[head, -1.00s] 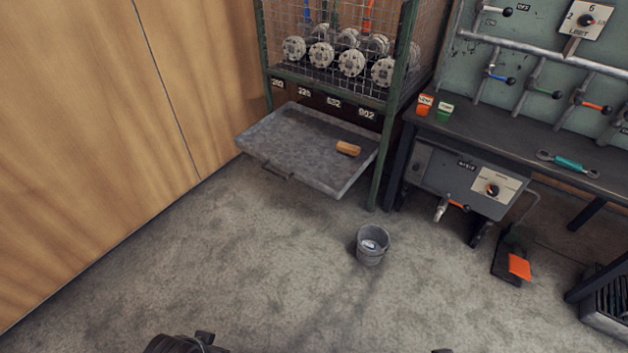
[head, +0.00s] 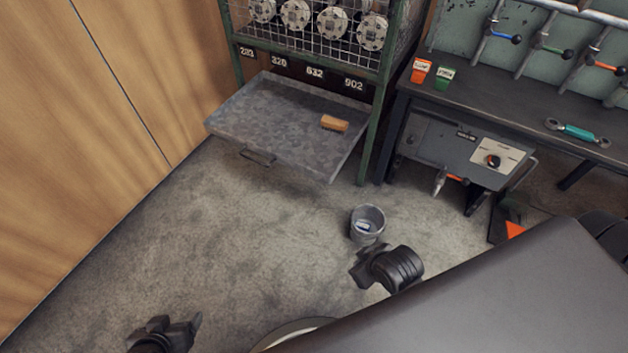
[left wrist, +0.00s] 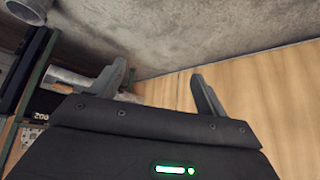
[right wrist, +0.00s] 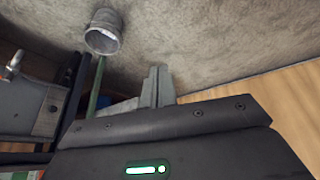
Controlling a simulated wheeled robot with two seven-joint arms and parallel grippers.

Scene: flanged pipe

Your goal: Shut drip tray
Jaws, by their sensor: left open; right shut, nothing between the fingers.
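The grey metal drip tray (head: 275,115) is pulled out from the bottom of the green-framed cage rack (head: 372,140) in the head view. Its wire handle (head: 258,158) is on the front edge, and a brown block (head: 334,123) lies on it at the right. My left gripper (head: 172,326) is low at the bottom left, apart from the tray; its fingers are spread in the left wrist view (left wrist: 160,88). My right gripper (head: 362,268) is near the bucket, apart from the tray; its fingers are together and empty in the right wrist view (right wrist: 157,85).
A grey bucket (head: 367,224) stands on the floor right of the tray, close to my right gripper. A dark workbench (head: 490,112) is at the right and a wooden wall (head: 60,130) at the left. The floor in front of the tray is clear.

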